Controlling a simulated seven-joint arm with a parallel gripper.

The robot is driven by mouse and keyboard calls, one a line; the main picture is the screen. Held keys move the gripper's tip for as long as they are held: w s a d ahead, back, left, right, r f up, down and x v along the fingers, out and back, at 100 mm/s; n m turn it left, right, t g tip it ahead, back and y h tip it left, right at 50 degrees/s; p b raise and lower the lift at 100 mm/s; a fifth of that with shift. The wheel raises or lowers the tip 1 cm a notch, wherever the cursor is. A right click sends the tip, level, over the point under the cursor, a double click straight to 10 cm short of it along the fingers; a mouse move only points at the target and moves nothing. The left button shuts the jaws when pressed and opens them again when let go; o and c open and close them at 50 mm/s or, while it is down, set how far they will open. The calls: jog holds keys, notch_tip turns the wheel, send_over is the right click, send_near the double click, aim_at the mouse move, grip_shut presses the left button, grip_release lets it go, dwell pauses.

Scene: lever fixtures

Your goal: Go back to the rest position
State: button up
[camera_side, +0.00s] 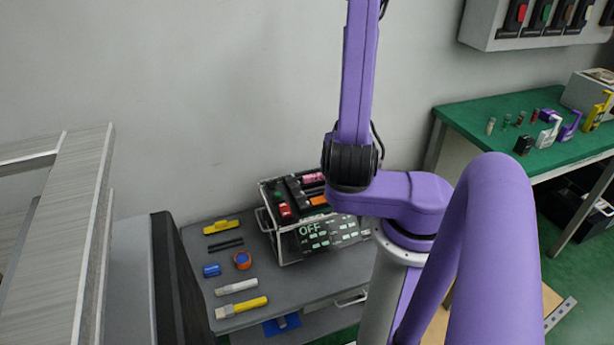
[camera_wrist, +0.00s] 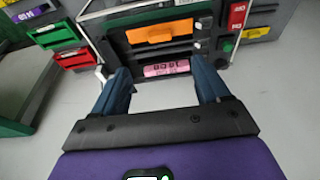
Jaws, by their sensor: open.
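My gripper (camera_wrist: 163,88) shows in the wrist view with its two dark blue fingers apart and nothing between them. Beyond the fingertips is a dark lever fixture (camera_wrist: 115,48) with an orange lever (camera_wrist: 160,33) and a pink labelled piece (camera_wrist: 165,70) below it. I cannot tell whether a fingertip touches the fixture. In the side view my purple arm rises out of the top of the picture, and my gripper is not seen there.
In the side view a framed lever box with an "OFF" sign (camera_side: 311,229) stands on a grey cart (camera_side: 290,292) beside several loose tools. A green bench (camera_side: 480,115) is at right. A wall-mounted lever panel (camera_side: 487,22) hangs above it. Bare wall fills the upper left.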

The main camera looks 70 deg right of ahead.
jog(key=w+a+r+n, duration=0.2)
jog(key=w+r+n, duration=0.1)
jog(key=w, duration=0.3)
jog(key=w+a+r+n, duration=0.1)
jog(key=w+r+n, duration=0.15)
jog(key=w, duration=0.35)
jog(key=w+a+r+n, duration=0.35)
jog(key=a+n, duration=0.25)
jog(key=a, duration=0.4)
jog(key=s+a+r+n+y, duration=0.2)
jog(key=s+a+r+n, duration=0.25)
jog(key=s+a, duration=0.45)
jog(key=s+a+r+n+g, duration=0.1)
jog(key=s+a+n, duration=0.1)
jog(key=s, duration=0.4)
jog(key=s+a+n+g, duration=0.1)
jog(key=s+a+n, duration=0.1)
jog(key=s, duration=0.4)
jog(key=shift+s+a+r+n+y, duration=0.2)
jog(key=shift+s+r+n+y, duration=0.15)
jog(key=shift+n, duration=0.45)
